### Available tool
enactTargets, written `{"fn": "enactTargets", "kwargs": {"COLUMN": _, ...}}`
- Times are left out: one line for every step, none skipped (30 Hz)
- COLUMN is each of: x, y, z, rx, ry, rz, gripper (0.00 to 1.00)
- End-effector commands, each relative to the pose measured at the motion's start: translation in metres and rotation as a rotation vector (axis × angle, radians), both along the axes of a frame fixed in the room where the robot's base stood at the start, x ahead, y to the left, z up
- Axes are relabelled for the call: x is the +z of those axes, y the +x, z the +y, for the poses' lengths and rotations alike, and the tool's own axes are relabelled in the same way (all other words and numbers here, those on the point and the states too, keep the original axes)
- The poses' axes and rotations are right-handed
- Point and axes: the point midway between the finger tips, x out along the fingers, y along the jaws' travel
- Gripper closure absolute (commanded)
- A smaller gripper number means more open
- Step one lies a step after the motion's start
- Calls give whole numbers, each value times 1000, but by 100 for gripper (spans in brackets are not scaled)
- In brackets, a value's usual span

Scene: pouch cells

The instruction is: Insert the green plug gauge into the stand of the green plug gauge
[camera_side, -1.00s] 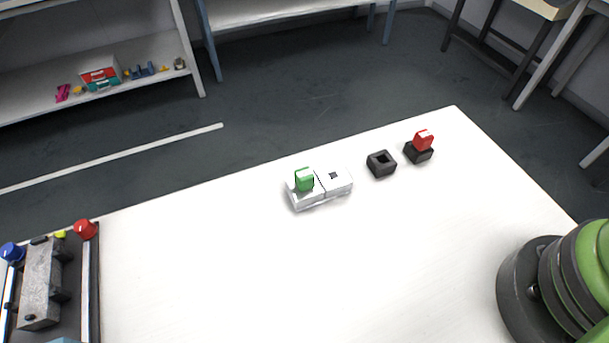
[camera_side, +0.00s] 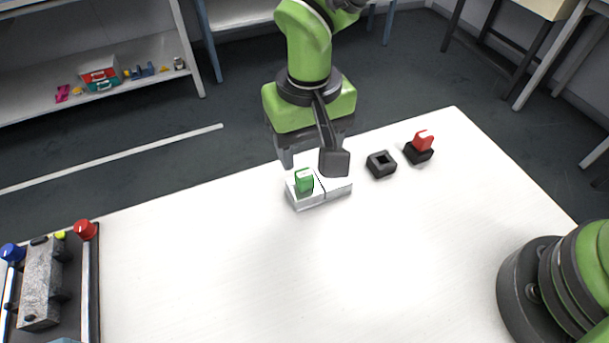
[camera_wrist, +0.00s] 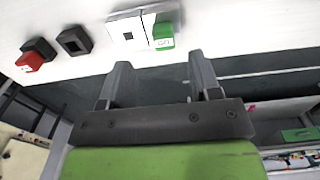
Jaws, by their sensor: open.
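The green plug gauge (camera_side: 304,183) stands upright in the left part of a white block (camera_side: 311,202). The wrist view also shows the green plug gauge (camera_wrist: 163,36) at one end of the white block (camera_wrist: 126,19). An empty black stand (camera_side: 381,165) with a square opening sits on the table to the right of the block. It also shows in the wrist view (camera_wrist: 74,40). My gripper (camera_side: 311,163) is open and empty, above and behind the white block. In the wrist view its two fingers (camera_wrist: 160,72) are wide apart, and the plug gauge is beyond them.
A red plug gauge (camera_side: 423,140) sits in another black stand (camera_side: 418,155) near the table's back right. A fixture with red and blue knobs (camera_side: 42,280) stands at the left edge. The front and middle of the white table (camera_side: 290,285) are clear.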

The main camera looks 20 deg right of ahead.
Motion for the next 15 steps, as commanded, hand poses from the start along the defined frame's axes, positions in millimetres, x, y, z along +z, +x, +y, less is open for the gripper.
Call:
{"fn": "enactTargets", "kwargs": {"x": -7, "y": 0, "z": -1, "rx": 0, "ry": -2, "rz": 3, "gripper": 43}}
{"fn": "enactTargets", "kwargs": {"x": -9, "y": 0, "z": -1, "rx": 0, "ry": -2, "rz": 1, "gripper": 43}}
{"fn": "enactTargets", "kwargs": {"x": -12, "y": 0, "z": -1, "rx": 0, "ry": -1, "rz": 1, "gripper": 43}}
{"fn": "enactTargets", "kwargs": {"x": -14, "y": 0, "z": 0, "rx": 0, "ry": -1, "rz": 1, "gripper": 43}}
{"fn": "enactTargets", "kwargs": {"x": -16, "y": 0, "z": 0, "rx": 0, "ry": -1, "rz": 1, "gripper": 43}}
{"fn": "enactTargets", "kwargs": {"x": -20, "y": 1, "z": 0, "rx": 0, "ry": -1, "rz": 1, "gripper": 43}}
{"fn": "enactTargets", "kwargs": {"x": -24, "y": 1, "z": 1, "rx": 0, "ry": -1, "rz": 1, "gripper": 43}}
{"fn": "enactTargets", "kwargs": {"x": -28, "y": 1, "z": 1, "rx": 0, "ry": -2, "rz": 3, "gripper": 43}}
{"fn": "enactTargets", "kwargs": {"x": -35, "y": 2, "z": 2, "rx": 0, "ry": -2, "rz": 3, "gripper": 43}}
{"fn": "enactTargets", "kwargs": {"x": -40, "y": 2, "z": 3, "rx": -1, "ry": -1, "rz": 3, "gripper": 43}}
{"fn": "enactTargets", "kwargs": {"x": -45, "y": 3, "z": 4, "rx": -1, "ry": -1, "rz": 3, "gripper": 43}}
{"fn": "enactTargets", "kwargs": {"x": -51, "y": 3, "z": 4, "rx": -1, "ry": -2, "rz": 3, "gripper": 43}}
{"fn": "enactTargets", "kwargs": {"x": -55, "y": 3, "z": 4, "rx": -1, "ry": -1, "rz": 2, "gripper": 43}}
{"fn": "enactTargets", "kwargs": {"x": -58, "y": 3, "z": 4, "rx": 0, "ry": -1, "rz": 2, "gripper": 43}}
{"fn": "enactTargets", "kwargs": {"x": -61, "y": 3, "z": 4, "rx": 0, "ry": 0, "rz": 1, "gripper": 43}}
